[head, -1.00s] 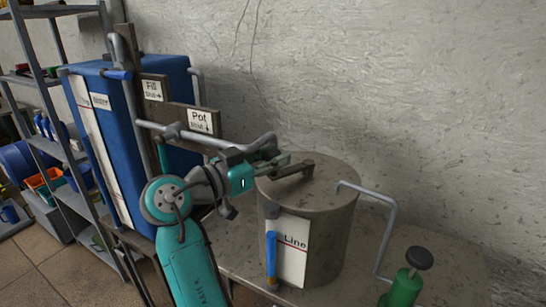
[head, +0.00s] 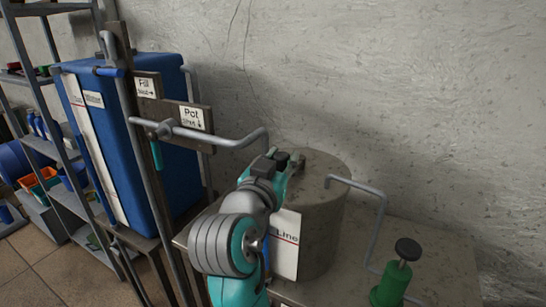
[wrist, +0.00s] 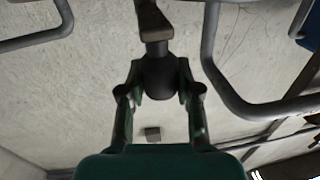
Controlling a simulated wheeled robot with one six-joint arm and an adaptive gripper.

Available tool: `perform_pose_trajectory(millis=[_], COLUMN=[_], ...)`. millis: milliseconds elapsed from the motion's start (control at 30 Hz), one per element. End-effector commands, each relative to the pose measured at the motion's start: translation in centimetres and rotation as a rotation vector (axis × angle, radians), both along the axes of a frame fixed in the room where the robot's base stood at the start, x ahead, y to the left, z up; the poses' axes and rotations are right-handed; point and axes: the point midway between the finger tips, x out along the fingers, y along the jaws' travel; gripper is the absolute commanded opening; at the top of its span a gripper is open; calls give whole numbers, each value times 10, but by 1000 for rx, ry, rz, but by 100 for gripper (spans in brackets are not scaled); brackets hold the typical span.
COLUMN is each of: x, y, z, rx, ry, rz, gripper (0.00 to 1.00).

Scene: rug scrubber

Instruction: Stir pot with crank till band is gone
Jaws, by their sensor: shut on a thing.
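The pot (head: 322,225) is a grey-brown lidded cylinder on the bench, with a white panel (head: 285,246) reading "Line" and marked with a red line. My gripper (head: 287,163) is over the left part of the lid. In the wrist view my gripper (wrist: 160,90) is shut on the dark round knob of the crank (wrist: 160,76), one finger on each side. The crank's brown arm (wrist: 153,20) runs up from the knob. In the head view my gripper and arm hide most of the crank and part of the panel. The inside of the pot is hidden, and I make out no band.
A grey pipe (head: 240,140) reaches over close to the pot's left. Another bent pipe (head: 378,225) runs from the pot's right side towards a green pump (head: 392,285). A blue tank (head: 160,150) with "Fill" and "Pot" signs stands left.

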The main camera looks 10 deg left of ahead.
Motion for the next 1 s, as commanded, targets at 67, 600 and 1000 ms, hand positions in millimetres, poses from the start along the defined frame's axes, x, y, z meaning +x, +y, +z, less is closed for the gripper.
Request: perform_pose_trajectory(millis=[67, 600, 1000], x=[-2, -6, -3], y=[-8, -41, -56], z=[-1, -1, -1], rx=[2, 0, -1], ry=[0, 2, 3], rz=[54, 172, 171], gripper=[0, 0, 0])
